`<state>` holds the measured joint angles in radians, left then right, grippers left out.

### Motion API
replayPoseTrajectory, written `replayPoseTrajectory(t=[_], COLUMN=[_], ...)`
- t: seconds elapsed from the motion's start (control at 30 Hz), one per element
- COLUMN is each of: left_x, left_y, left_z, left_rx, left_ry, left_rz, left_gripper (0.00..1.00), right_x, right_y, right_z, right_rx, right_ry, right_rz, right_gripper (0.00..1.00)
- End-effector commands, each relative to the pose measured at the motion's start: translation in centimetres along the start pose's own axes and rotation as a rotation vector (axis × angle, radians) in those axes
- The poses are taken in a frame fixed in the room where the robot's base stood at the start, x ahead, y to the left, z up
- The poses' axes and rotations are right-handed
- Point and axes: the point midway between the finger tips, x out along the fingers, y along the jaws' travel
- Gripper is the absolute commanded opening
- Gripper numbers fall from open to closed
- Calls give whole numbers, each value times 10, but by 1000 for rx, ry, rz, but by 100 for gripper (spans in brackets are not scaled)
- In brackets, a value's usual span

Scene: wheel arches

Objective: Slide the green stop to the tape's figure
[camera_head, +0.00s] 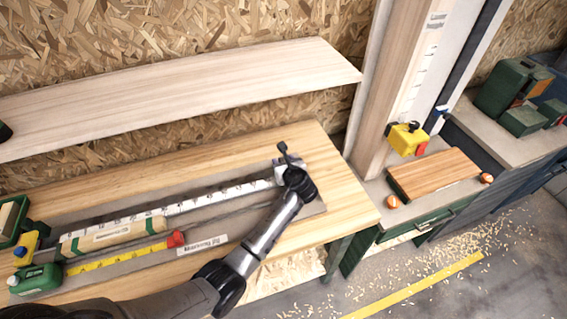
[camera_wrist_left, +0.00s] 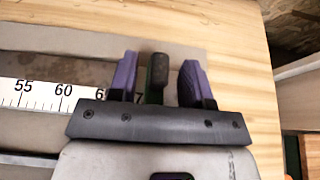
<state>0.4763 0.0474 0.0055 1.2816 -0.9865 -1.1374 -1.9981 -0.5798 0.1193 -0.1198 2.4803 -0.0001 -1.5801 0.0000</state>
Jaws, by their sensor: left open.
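The green stop (camera_wrist_left: 154,80), dark green with a black knob, stands between the two purple fingers of my left gripper (camera_wrist_left: 157,85) in the left wrist view. The fingers are open, one on each side of it, with a gap visible on the right. In the head view, my left gripper (camera_head: 283,162) is at the right end of the white scale (camera_head: 215,198). In the wrist view the scale (camera_wrist_left: 40,96) shows 55 and 60; higher figures are partly hidden by the gripper. A yellow tape (camera_head: 118,258) runs from a green case (camera_head: 36,280) to a red end (camera_head: 176,239); its figures are too small to read.
A cream roller-like piece (camera_head: 112,233) lies between scale and tape. A green tray (camera_head: 12,222) and a yellow item (camera_head: 26,247) are at the left. A wooden shelf (camera_head: 180,92) overhangs behind the bench (camera_head: 335,205). A post (camera_head: 392,90) stands to the right.

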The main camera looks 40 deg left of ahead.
Motion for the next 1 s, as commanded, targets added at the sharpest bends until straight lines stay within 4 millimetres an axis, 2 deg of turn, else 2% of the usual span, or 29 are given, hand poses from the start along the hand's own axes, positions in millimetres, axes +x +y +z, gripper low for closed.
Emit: replayPoseTrajectory(t=[0.07,0.53,0.87,1.0], left_x=[0,0,0,-5], left_y=[0,0,0,0], left_z=[0,0,0,1], left_rx=[0,1,1,8], left_ry=[0,0,0,1], left_rz=[0,0,0,-10], left_gripper=[45,1,0,0], right_x=[0,0,0,-9], right_y=[0,0,0,1], right_z=[0,0,0,-3], right_rx=[0,-2,-2,-2], right_ry=[0,-1,-1,-2], right_rz=[0,1,1,1], right_gripper=[60,60,60,60])
